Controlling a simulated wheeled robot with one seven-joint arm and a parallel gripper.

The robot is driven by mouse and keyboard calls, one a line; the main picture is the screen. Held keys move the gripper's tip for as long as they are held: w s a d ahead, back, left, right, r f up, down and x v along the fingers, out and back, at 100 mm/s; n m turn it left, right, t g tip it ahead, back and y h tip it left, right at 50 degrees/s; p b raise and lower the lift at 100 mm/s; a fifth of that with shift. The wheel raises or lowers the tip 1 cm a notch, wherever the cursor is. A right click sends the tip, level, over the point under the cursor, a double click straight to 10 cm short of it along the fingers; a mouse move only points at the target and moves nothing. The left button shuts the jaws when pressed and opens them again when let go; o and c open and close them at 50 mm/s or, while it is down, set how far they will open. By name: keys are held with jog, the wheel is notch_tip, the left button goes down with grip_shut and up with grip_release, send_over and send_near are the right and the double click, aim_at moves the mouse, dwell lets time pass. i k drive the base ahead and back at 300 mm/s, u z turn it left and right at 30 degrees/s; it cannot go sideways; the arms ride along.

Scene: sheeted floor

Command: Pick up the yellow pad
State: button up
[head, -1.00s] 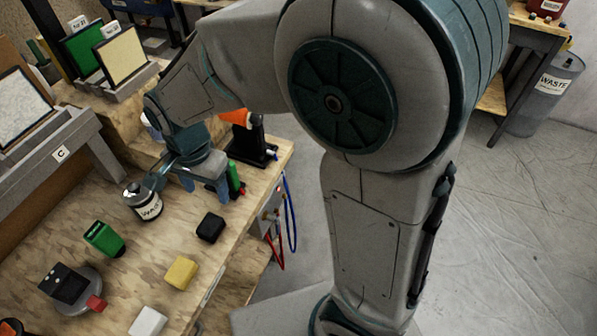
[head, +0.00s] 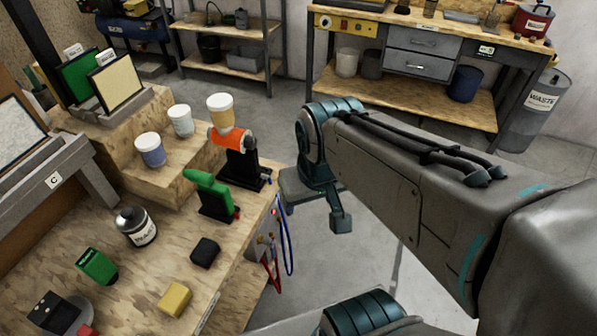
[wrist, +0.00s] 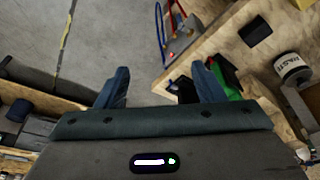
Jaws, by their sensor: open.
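The yellow pad (head: 175,299) is a small yellow block lying on the wooden bench near its front edge in the head view. A bit of yellow (wrist: 301,3), probably the same pad, shows at the top right of the wrist view. My gripper (head: 313,212) is open and empty, out over the floor beyond the bench's right edge, well apart from the pad. In the wrist view its two fingers (wrist: 161,72) stand wide apart with floor and the bench corner between and beyond them.
A black block (head: 205,252) lies just behind the pad. A waste tin (head: 136,227), a green box (head: 97,265) and a green-handled tool (head: 212,195) stand on the bench (head: 130,290). Cables (head: 288,240) hang at its edge. The floor (head: 345,262) is clear.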

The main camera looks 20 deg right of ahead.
aim_at(175, 300)
jog(key=u, duration=0.05)
jog(key=k, duration=0.6)
jog(key=u, duration=1.15)
jog(key=i, duration=0.5)
jog(key=z, duration=0.05)
